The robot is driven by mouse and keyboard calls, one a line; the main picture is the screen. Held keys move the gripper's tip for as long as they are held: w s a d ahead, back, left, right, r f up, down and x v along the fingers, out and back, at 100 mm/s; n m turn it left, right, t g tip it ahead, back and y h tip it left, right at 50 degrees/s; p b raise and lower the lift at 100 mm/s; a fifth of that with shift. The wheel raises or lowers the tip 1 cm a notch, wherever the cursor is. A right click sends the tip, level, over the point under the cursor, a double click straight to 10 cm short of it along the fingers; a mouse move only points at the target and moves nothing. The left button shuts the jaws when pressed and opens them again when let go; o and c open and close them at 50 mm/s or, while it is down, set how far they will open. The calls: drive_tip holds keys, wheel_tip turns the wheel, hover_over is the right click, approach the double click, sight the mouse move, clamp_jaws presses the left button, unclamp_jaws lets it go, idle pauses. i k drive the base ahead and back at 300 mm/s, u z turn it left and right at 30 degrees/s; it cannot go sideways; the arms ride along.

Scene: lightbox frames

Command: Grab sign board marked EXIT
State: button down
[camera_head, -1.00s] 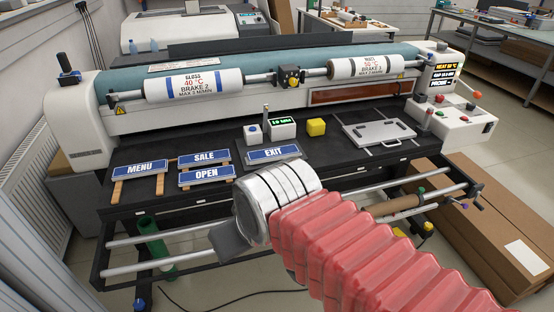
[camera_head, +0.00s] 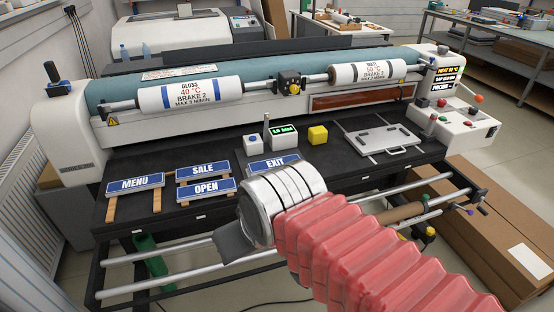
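The EXIT sign board (camera_head: 275,165) is a blue plate with white letters and a pale edge. It lies on the black table of the laminating machine, in the middle of the view. Its lower part is hidden behind the metal wrist of my arm. My gripper (camera_head: 233,243) shows only as a dark grey piece at the left of the wrist, in front of the table's front edge and nearer to me than the sign. Its fingertips cannot be made out, so I cannot tell whether it is open. No contact with the sign is visible.
MENU (camera_head: 135,184), SALE (camera_head: 203,170) and OPEN (camera_head: 207,189) signs lie left of EXIT on wooden strips. Metal rails (camera_head: 190,272) run below the table front.

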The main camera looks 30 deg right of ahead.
sight(254, 168)
drive_tip(key=z, duration=0.45)
drive_tip(key=i, duration=0.85)
drive_tip(key=z, duration=0.35)
drive_tip(key=k, duration=0.5)
drive_tip(key=u, duration=0.6)
drive_tip(key=k, duration=0.85)
drive_tip(key=u, duration=0.2)
drive_tip(key=i, duration=1.3)
drive_tip(key=u, duration=0.35)
